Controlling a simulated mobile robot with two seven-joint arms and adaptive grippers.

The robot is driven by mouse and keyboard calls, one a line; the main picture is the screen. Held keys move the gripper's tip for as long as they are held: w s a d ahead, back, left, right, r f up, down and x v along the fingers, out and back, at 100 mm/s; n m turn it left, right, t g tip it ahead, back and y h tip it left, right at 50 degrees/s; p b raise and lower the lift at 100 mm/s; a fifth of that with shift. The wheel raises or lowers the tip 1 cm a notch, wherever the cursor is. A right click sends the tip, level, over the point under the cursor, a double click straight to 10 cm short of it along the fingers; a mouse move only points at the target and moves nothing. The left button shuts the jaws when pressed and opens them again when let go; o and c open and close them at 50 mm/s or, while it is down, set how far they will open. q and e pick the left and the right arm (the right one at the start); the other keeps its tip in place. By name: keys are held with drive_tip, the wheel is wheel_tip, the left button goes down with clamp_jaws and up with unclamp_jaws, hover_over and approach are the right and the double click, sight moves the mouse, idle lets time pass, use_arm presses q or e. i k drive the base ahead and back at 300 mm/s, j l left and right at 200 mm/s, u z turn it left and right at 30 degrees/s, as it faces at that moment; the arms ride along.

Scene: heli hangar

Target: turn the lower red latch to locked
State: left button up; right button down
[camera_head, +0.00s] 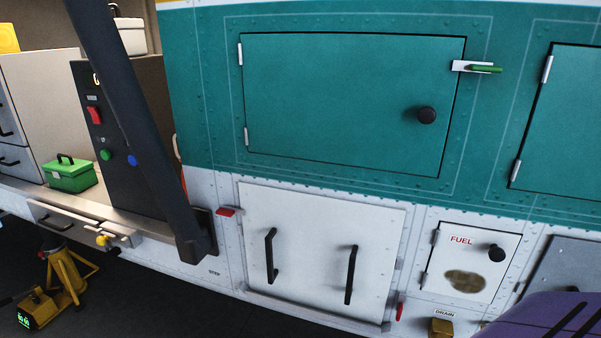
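Two small red latches show beside the white panel (310,240) with two black handles. The lower red latch (400,311) is by the panel's bottom right corner and points roughly up and down. The other red latch (227,211) is at the panel's upper left corner and lies roughly level. The panel lies flat in its frame and looks shut. I cannot read any locked or unlocked marking. Neither of my grippers is in view.
A teal door (350,100) with a black knob and a green latch (484,69) is above. A FUEL door (470,262) and a yellow DRAIN fitting (441,327) are at right. A purple shape (545,318) covers the bottom right corner. A yellow jack (65,280) stands at left.

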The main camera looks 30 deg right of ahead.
sight(402, 297)
drive_tip(key=z, duration=0.9)
drive_tip(key=k+l, duration=0.05)
